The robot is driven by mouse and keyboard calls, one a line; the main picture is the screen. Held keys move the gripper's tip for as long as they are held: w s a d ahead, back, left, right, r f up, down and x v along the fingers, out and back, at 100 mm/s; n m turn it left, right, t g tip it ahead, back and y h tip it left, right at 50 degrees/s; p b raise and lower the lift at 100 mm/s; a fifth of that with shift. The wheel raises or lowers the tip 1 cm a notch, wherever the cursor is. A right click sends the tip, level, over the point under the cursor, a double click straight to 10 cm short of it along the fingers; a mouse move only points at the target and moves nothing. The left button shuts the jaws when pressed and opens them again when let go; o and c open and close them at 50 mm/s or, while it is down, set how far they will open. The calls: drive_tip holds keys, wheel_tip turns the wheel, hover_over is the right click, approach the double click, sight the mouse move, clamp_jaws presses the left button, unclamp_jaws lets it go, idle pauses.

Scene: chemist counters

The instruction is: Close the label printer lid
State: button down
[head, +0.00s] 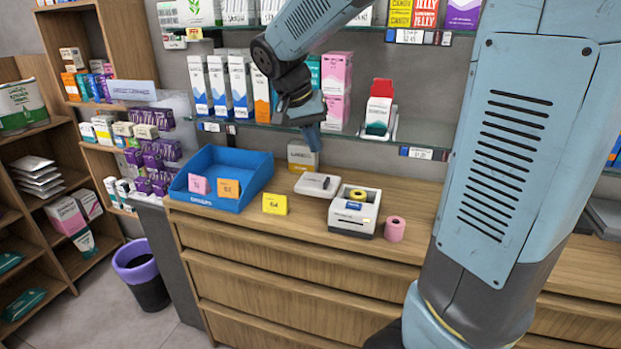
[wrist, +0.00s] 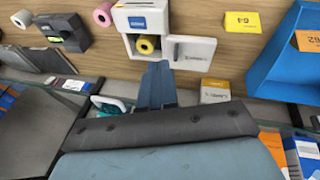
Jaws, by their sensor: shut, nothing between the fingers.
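The white label printer (head: 365,222) stands on the wooden counter with its top open and a yellow roll (head: 358,195) inside. Its white lid (head: 311,184) is swung out to the left, about level, beside the printer's rear left corner. In the wrist view the printer (wrist: 128,18) is at the top and the lid (wrist: 199,53) extends to its right. My gripper (head: 313,143) is shut and empty, pointing down above and behind the lid. In the wrist view its fingers (wrist: 159,68) appear near the lid's left end; contact cannot be told.
A pink roll (head: 395,229) stands right of the printer. A yellow tag marked 64 (head: 275,204) and a blue bin (head: 212,198) are to the left. A small box (head: 301,158) stands behind the lid, below the stocked shelf (head: 400,143). The counter front is clear.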

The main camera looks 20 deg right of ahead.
drive_tip(key=w+a+f+m+h, duration=0.3)
drive_tip(key=w+a+f, duration=0.3)
drive_tip(key=w, duration=0.4)
approach(322, 186)
drive_tip(key=shift+g, duration=0.4)
drive_tip(key=w+f, duration=0.2)
drive_tip(key=f, duration=0.1)
drive_tip(key=w+f, duration=0.1)
drive_tip(key=shift+f, duration=0.4)
drive_tip(key=shift+s+d, duration=0.3)
drive_tip(key=shift+d, duration=0.2)
drive_tip(key=shift+s+d, duration=0.35)
drive_tip(key=shift+d, duration=0.15)
drive_tip(key=shift+s+d, duration=0.45)
drive_tip(key=shift+d, duration=0.2)
